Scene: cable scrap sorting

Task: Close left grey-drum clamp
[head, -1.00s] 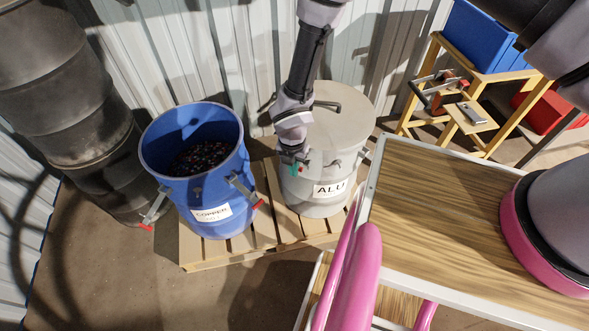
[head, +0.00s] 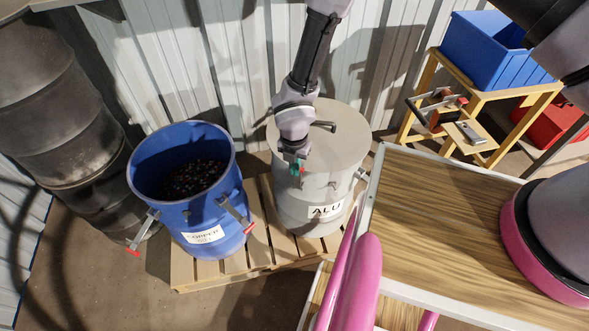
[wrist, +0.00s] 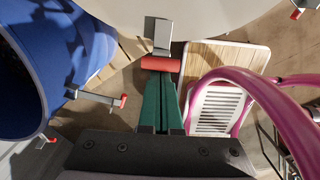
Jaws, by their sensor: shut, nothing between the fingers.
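The grey drum (head: 300,213), labelled ALU, stands on the pallet with its lid (head: 345,118) on. My gripper (head: 296,168) is at the drum's upper left front, near the rim. In the wrist view, my green fingers (wrist: 161,88) are together and empty. Their tips are right at the red grip (wrist: 160,64) of the left clamp, whose metal lever (wrist: 161,37) lies against the drum wall. I cannot tell whether tips and grip touch. In the head view my gripper hides most of this clamp. The drum's right clamp (head: 361,174) sticks outward.
The open blue COPPER drum (head: 180,215) stands close at left, its clamp levers (head: 236,214) jutting out. A wood-topped cart (head: 450,220) with pink rails (head: 355,285) is close at right. A dark barrel (head: 62,125) stands far left. The pallet (head: 235,262) lies beneath the drums.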

